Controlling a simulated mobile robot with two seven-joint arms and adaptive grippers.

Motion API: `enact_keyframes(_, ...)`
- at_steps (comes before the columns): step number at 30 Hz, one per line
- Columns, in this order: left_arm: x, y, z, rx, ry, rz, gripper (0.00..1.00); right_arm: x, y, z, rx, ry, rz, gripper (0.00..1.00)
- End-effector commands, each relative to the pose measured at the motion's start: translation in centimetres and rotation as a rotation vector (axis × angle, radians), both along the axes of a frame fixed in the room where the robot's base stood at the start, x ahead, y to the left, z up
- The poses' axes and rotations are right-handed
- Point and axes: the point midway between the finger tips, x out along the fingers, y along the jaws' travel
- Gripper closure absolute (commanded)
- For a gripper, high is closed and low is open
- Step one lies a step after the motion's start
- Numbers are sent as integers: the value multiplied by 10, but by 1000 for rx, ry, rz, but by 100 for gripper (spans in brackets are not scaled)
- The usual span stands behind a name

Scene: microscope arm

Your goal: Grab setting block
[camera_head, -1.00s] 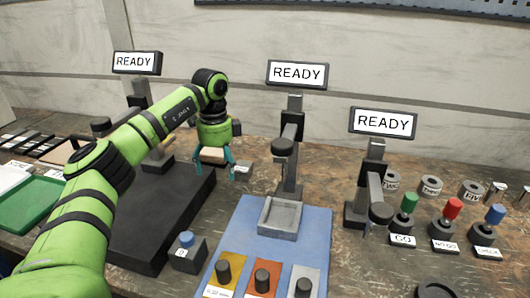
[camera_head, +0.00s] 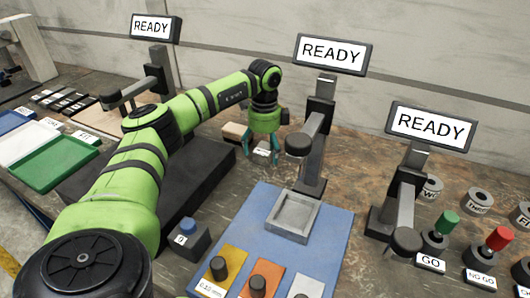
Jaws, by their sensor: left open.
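My left gripper (camera_head: 261,157) is open and points down behind the blue mat (camera_head: 255,235). Its two teal fingers are apart, on either side of a small white-labelled piece (camera_head: 262,152) in the picture. I cannot read the label or tell whether the fingers touch the piece. A tan block (camera_head: 233,131) lies just left of the gripper, partly hidden behind it. I cannot tell for certain which of these is the setting block. A dark block with a blue top (camera_head: 189,235) and a "0" label stands at the mat's left edge. My right gripper is not in view.
A dark stand with a READY display (camera_head: 331,54) rises right of the gripper, and another READY display (camera_head: 431,127) stands farther right. A square grey tray (camera_head: 292,216) sits on the mat. Green (camera_head: 54,162) and white trays are at left; GO and NO GO gauges at right.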

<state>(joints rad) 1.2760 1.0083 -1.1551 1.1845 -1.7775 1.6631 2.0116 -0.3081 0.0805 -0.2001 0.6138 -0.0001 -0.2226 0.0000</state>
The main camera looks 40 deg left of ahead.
Motion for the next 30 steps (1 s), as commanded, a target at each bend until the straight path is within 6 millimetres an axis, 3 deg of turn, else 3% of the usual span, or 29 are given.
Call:
enact_keyframes(7, 0, 0, -2, -1, -1, 1, 14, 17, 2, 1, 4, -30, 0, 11)
enact_keyframes(8, 0, 0, -2, -1, -1, 1, 22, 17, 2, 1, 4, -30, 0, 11)
enact_keyframes(12, 0, 0, -2, 0, -1, 1, 78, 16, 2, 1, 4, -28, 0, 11)
enact_keyframes(14, 0, 0, -2, 0, 0, 1, 100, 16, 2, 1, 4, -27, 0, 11)
enact_keyframes(23, 1, 0, 1, -1, -4, 1, 100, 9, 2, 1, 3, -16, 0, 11)
enact_keyframes(30, 2, 0, 32, -2, -11, 1, 100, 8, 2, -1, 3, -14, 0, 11)
